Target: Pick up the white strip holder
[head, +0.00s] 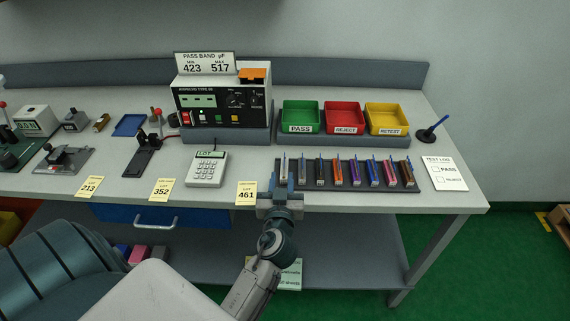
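The white strip holder (284,166) stands at the left end of a dark rack near the front edge of the workbench. My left gripper (282,183) is at the bench's front edge, just in front of the white holder. Its fingers point at the rack and look apart, and they hide the holder's lower part. I see no clear contact with the holder. My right gripper is not in view.
A calculator (207,169) and a yellow tag reading 461 (246,192) lie left of the gripper. Behind the rack are green (301,114), red (344,116) and yellow (386,116) bins and a meter (222,104). A test log card (445,173) lies at right.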

